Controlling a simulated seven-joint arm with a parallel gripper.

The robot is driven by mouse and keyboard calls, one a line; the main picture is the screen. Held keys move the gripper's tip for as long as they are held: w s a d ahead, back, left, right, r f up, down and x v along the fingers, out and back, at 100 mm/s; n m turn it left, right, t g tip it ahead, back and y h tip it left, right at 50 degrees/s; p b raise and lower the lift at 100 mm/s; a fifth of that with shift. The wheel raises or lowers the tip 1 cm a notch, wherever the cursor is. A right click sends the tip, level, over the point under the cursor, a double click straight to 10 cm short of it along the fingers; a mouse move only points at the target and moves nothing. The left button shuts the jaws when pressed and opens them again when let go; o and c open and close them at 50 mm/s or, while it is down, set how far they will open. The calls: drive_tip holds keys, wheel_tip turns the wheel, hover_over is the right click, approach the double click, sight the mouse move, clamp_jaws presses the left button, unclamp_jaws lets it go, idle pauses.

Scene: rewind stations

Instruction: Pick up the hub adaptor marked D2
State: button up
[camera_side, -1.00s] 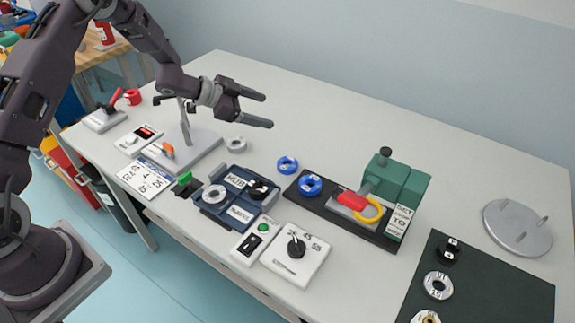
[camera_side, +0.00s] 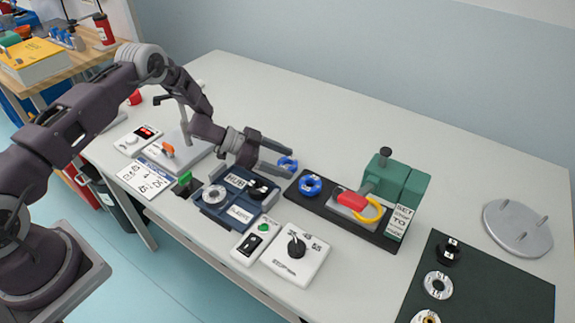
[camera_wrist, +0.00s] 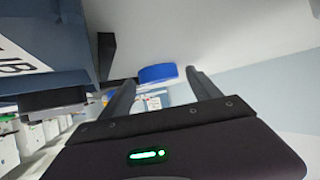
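I cannot read a D2 marking on any ring in these frames. On the dark mat (camera_side: 480,290) at the right lie a black ring (camera_side: 448,252) with white label patches, a white ring (camera_side: 438,285) and a gold-centred white ring (camera_side: 427,317), cut by the frame edge. The blue tray (camera_side: 226,217) with a "HUB" label holds a pale ring (camera_side: 214,195) and a black ring (camera_side: 257,190), partly hidden behind my gripper.
A round grey pegged plate (camera_side: 517,228) is at the far right. A dial box (camera_side: 295,255) stands in front.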

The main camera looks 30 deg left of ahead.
drive_tip(key=c, duration=1.2)
drive_tip(key=shift+r, duration=0.15)
